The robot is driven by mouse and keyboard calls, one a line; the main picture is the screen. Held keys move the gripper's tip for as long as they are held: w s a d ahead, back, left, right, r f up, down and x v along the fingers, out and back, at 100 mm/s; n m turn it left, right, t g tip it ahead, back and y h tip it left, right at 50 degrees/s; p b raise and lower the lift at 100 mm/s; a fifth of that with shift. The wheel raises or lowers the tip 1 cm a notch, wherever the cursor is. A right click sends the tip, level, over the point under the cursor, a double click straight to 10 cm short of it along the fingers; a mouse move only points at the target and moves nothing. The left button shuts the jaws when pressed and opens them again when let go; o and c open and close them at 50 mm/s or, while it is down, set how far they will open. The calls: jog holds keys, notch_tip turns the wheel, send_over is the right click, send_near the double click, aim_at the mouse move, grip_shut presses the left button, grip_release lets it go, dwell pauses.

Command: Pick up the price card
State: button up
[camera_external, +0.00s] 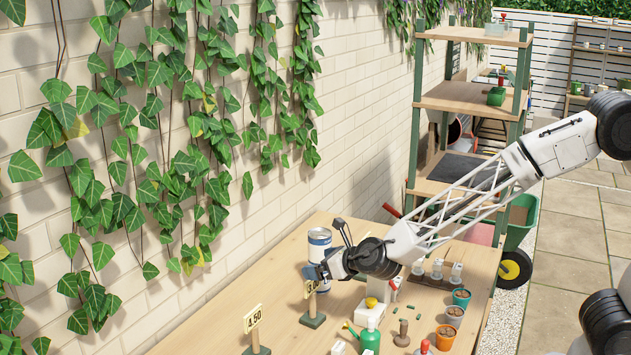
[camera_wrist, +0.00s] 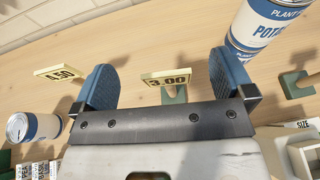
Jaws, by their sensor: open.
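Two yellow price cards stand on the wooden table, each on a small green-based stand. The 3.00 card (camera_external: 311,288) is right below my gripper (camera_external: 318,271), which partly covers it. In the wrist view this 3.00 card (camera_wrist: 166,79) lies between the two blue finger pads of my open gripper (camera_wrist: 161,72), with room on both sides. I cannot tell its exact depth from the fingertips. The 4.50 card (camera_external: 252,318) stands apart, nearer the camera; it also shows in the wrist view (camera_wrist: 59,73), left of the left finger.
A tall white-and-blue can (camera_external: 319,238) stands close behind my gripper, and by the right finger in the wrist view (camera_wrist: 262,32). A smaller can (camera_wrist: 32,127) is at left. Pots (camera_external: 461,298) and a green spray bottle (camera_external: 370,338) stand right. An ivy-covered wall borders the table.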

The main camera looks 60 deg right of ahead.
aim_at(314, 283)
jog(key=shift+f, duration=1.5)
jog(key=shift+f, duration=0.1)
jog(key=f, duration=0.1)
jog(key=w+f, duration=0.1)
jog(key=f, duration=0.1)
jog(key=shift+d+f, duration=0.1)
jog(key=shift+f, duration=0.1)
jog(key=shift+x, duration=0.9)
jog(key=c, duration=1.4)
jog(key=shift+o, duration=0.2)
